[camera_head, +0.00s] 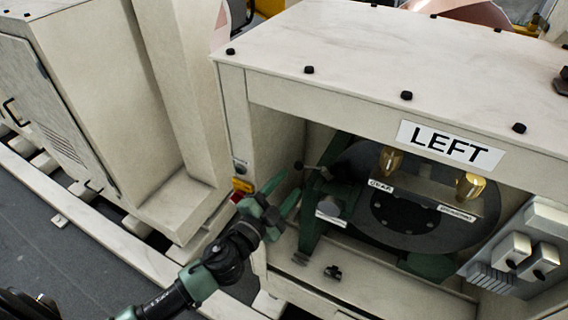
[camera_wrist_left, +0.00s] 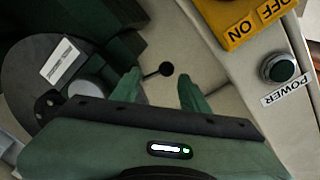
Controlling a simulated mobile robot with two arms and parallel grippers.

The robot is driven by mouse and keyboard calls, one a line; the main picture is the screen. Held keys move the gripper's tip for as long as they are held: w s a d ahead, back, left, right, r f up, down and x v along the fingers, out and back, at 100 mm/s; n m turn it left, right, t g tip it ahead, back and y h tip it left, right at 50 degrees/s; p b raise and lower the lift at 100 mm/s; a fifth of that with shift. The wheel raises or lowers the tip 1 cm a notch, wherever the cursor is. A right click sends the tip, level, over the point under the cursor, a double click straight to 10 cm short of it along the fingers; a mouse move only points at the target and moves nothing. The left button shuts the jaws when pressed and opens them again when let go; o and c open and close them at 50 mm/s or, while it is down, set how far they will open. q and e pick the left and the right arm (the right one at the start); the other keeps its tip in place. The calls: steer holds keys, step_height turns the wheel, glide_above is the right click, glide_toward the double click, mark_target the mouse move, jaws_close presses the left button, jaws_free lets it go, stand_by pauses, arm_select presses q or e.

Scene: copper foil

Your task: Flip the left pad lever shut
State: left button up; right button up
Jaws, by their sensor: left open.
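The lever shows as a thin rod with a black ball knob (camera_head: 298,165), inside the left front of the machine bay marked LEFT. A green bracket (camera_head: 312,225) stands beside the dark disc (camera_head: 425,215). My right gripper is not in view.
The cabinet (camera_head: 330,45) has a pale top and left post close to my gripper. A yellow ON/OFF plate (camera_wrist_left: 240,22) and a POWER button (camera_wrist_left: 279,67) sit on that post. A pale switch box (camera_head: 525,250) is at right.

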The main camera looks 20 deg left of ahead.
mark_target(296, 168)
arm_select(q)
steer(key=shift+m, duration=0.6)
steer(key=x, duration=0.2)
steer(key=p+x, duration=0.1)
steer(key=x, duration=0.1)
steer(key=r+x, duration=0.1)
steer(key=x, duration=0.1)
steer(key=shift+w+a+p, duration=0.25)
steer(key=shift+a+p, duration=0.05)
steer(key=shift+p, duration=0.1)
steer(key=shift+w+d+f, duration=0.1)
steer(key=shift+w+d, duration=0.05)
steer(key=shift+w, duration=0.45)
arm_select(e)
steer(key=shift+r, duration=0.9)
arm_select(q)
jaws_close()
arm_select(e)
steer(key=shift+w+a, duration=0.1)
